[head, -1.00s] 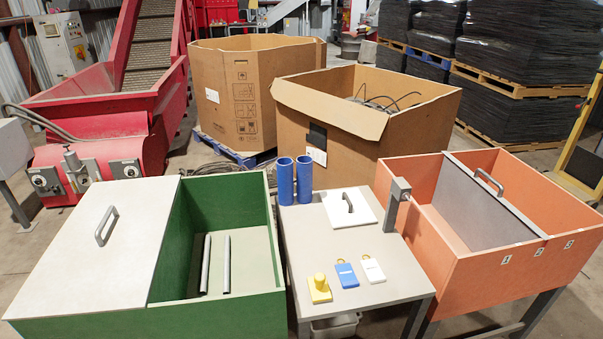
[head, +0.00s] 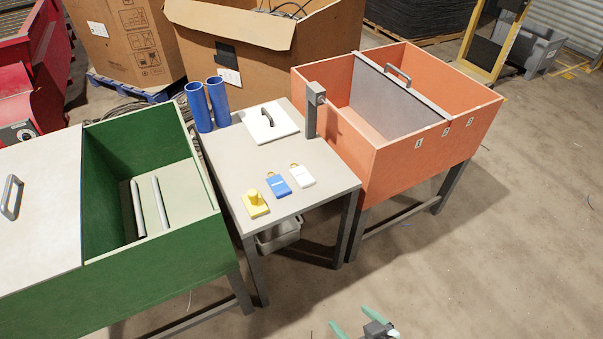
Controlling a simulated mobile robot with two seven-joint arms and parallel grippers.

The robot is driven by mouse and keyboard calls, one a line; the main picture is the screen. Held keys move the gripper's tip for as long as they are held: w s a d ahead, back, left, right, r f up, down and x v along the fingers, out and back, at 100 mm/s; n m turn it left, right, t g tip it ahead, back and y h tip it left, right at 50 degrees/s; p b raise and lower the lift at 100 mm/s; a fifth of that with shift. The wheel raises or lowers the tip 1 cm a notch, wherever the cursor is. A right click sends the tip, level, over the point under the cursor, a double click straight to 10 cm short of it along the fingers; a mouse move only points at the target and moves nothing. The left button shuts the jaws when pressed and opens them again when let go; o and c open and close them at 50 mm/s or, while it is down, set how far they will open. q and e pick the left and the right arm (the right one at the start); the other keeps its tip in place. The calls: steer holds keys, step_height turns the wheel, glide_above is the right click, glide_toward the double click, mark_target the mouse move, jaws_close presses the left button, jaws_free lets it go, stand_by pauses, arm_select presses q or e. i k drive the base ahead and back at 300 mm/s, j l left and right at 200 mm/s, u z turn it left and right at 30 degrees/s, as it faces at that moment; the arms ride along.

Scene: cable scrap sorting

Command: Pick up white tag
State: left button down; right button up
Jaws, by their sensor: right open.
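The white tag (head: 302,175) lies flat on the grey table (head: 240,155), near its front right part, with a small tan loop at its top. A blue tag (head: 278,184) lies just to its left. My right gripper (head: 352,327) shows at the bottom edge of the head view, with two green fingers spread apart and nothing between them. It is over the floor in front of the table, well apart from the white tag. My left gripper is out of the picture.
A green bin (head: 160,277) stands left, an orange bin (head: 410,165) right, beside a grey post (head: 312,112).

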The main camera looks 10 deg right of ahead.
mark_target(304, 179)
steer(key=i+l+u, duration=0.15)
steer(key=u, duration=0.2)
steer(key=i+l+u, duration=0.1)
steer(key=l+u, duration=0.55)
